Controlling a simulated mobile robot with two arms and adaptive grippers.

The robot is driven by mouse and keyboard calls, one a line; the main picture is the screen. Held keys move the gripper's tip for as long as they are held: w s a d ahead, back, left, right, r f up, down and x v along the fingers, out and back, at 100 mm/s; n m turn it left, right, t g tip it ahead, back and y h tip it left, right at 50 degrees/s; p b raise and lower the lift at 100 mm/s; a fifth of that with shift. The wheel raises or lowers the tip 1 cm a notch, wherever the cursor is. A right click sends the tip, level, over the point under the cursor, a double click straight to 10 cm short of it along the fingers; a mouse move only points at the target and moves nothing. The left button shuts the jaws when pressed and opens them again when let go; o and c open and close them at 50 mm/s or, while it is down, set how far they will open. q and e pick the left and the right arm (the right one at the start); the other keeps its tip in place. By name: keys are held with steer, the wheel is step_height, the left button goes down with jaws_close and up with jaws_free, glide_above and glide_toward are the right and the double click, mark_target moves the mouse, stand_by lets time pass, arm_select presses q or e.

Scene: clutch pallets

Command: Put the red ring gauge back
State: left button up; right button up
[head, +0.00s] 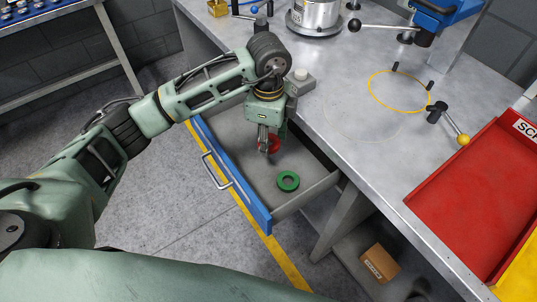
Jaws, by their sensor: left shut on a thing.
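My left gripper (265,150) points down inside the open drawer (315,158) with the blue front. It is shut on the red ring gauge (274,145), which is partly hidden behind the fingers. I cannot tell whether the ring touches the drawer floor. A green ring gauge (288,181) lies flat on the drawer floor, to the right of and nearer than the red one. My right gripper is not in view.
The steel bench top (345,85) lies right of the drawer, with a yellow circle marked on it. A red tray (480,180) stands on the bench at the right. A cardboard box (380,263) lies below the bench. A metal pot (314,14) stands at the back.

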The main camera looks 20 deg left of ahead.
mark_target(268, 161)
arm_select(q)
step_height(268, 161, down, 6)
steer(key=shift+f, duration=0.3)
steer(key=shift+f, duration=0.1)
steer(key=shift+f, duration=0.1)
steer(key=o, duration=1.5)
steer(key=shift+c, duration=0.2)
